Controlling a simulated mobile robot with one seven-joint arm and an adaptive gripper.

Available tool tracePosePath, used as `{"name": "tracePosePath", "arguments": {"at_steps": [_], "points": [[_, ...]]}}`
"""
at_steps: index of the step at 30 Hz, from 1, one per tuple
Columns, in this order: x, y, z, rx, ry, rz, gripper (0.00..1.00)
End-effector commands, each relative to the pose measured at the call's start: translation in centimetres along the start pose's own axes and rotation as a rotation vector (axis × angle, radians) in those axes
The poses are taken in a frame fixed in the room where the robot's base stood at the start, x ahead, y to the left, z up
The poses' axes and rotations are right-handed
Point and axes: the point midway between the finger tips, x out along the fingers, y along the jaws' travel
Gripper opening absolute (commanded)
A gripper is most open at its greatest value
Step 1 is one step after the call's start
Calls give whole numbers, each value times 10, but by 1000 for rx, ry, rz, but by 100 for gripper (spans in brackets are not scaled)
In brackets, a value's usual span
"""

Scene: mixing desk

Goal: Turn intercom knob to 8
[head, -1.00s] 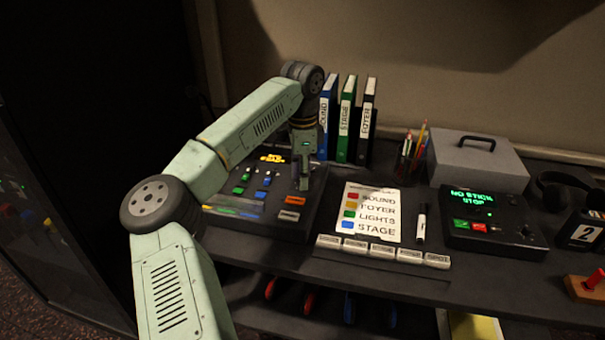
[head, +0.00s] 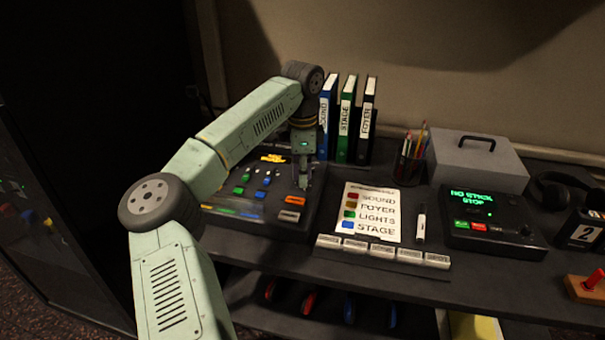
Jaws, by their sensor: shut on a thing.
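My gripper (head: 304,186) points down at the back right part of this desk. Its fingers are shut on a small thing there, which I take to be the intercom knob. The knob is hidden by the fingers, so its pointer and number cannot be read.
Three binders (head: 345,118) stand close behind my gripper. A label sheet (head: 371,213) and a marker (head: 421,222) lie to the right. A pencil cup (head: 411,168), a grey box (head: 477,163) and a device with a green display (head: 492,222) stand further right.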

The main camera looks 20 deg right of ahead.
Motion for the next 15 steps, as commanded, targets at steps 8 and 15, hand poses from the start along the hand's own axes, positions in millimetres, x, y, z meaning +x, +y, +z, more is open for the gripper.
{"name": "tracePosePath", "arguments": {"at_steps": [8, 15], "points": [[-2, 0, 1, 200, -2, -2, 0], [-2, -1, 1, 427, -3, -2, 0]]}}
